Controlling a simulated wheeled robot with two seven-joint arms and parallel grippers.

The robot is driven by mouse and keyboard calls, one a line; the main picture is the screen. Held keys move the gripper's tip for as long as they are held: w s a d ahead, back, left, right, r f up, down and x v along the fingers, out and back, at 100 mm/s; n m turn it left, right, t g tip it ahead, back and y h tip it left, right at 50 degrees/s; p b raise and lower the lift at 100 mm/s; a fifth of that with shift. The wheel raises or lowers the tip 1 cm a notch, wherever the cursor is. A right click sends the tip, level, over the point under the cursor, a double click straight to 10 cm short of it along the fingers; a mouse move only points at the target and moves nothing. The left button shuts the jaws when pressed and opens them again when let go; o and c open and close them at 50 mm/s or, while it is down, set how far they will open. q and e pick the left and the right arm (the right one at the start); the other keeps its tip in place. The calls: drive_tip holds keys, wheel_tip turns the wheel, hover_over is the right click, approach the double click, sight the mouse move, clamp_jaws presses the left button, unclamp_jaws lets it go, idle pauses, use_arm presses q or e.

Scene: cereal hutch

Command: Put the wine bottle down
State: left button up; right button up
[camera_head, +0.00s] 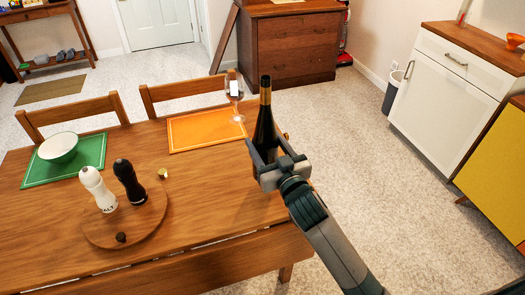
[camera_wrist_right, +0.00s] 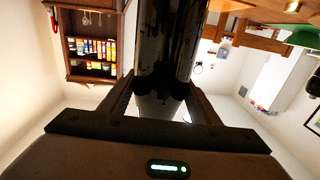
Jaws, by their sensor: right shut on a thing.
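The dark wine bottle (camera_head: 264,128) with a gold neck stands upright at the right end of the wooden table (camera_head: 215,195) in the head view. My right gripper (camera_head: 268,155) is shut around its lower body. The bottle's base is hidden behind the gripper, so I cannot tell whether it touches the tabletop. In the right wrist view the dark, glossy bottle (camera_wrist_right: 165,45) rises between the two fingers of the right gripper (camera_wrist_right: 160,100). My left gripper is not in view.
A wine glass (camera_head: 235,90) stands close left of the bottle by an orange placemat (camera_head: 195,132). A round board (camera_head: 100,232) bears a white shaker (camera_head: 98,188) and a dark shaker (camera_head: 129,181). A white bowl (camera_head: 58,147) sits on a green placemat (camera_head: 85,170). The table's front middle is bare.

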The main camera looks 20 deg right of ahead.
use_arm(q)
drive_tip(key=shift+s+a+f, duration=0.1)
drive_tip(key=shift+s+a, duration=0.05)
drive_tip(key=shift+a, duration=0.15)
use_arm(e)
drive_tip(key=shift+w+a+f, duration=0.1)
drive_tip(key=shift+w+f, duration=0.1)
drive_tip(key=shift+w, duration=0.25)
drive_tip(key=shift+w+f, duration=0.2)
drive_tip(key=shift+w, duration=0.25)
drive_tip(key=shift+f, duration=2)
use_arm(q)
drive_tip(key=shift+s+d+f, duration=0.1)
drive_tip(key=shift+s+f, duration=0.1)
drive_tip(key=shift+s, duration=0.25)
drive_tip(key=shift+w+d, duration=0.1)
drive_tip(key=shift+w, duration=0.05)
use_arm(e)
drive_tip(key=shift+f, duration=0.15)
drive_tip(key=o, duration=1.7)
drive_tip(key=shift+f, duration=0.1)
drive_tip(key=shift+c, duration=0.2)
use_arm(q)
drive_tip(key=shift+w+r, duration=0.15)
use_arm(e)
drive_tip(key=shift+o, duration=0.3)
